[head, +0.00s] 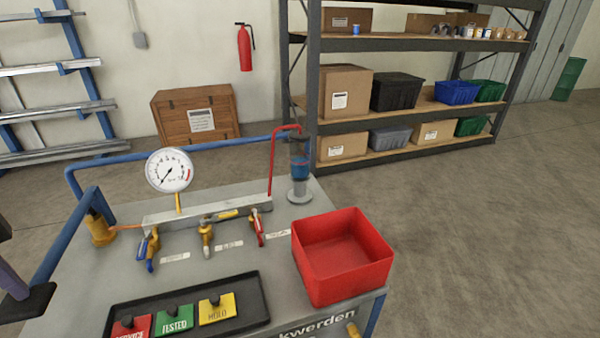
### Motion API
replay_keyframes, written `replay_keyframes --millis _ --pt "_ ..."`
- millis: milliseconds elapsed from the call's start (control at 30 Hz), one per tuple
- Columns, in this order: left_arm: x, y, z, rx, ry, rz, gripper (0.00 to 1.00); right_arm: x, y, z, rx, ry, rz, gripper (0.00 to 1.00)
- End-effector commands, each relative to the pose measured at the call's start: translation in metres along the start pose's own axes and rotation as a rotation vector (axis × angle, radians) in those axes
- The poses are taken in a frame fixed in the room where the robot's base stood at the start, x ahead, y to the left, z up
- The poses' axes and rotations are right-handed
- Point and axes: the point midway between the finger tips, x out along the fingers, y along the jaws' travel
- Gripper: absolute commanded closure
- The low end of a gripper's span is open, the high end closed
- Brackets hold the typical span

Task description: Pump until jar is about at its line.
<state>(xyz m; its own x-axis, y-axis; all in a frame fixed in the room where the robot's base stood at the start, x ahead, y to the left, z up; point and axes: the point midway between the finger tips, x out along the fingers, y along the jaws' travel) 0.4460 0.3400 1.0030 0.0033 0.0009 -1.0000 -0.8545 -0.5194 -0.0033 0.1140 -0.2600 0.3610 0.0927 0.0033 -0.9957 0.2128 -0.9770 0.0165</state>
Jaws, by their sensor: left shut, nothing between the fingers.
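The jar (299,167) is a clear upright cylinder on a grey foot at the cart's back edge, with blue liquid inside. A red tube runs from its top down to the manifold. Its line is too small to make out. A brass-coloured cylinder with a blue upper part (102,230) stands at the cart's left and looks like the pump. The round gauge (169,170) has its needle pointing to the lower left. My left gripper (32,302) is shut and empty at the left edge, left of the brass cylinder and apart from it. My right gripper is out of view.
A red bin (343,256) stands at the cart's right. A black tray (258,298) with red, green and yellow tags lies in front. A blue rail borders the cart's back.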

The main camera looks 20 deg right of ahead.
Motion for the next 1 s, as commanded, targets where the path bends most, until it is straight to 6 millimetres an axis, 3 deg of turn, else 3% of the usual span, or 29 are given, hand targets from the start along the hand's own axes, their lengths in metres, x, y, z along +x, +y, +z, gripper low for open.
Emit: replay_keyframes --millis 1000 --pt "0.066 0.002 0.000 0.001 -0.001 0.006 1.00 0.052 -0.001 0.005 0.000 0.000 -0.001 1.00"
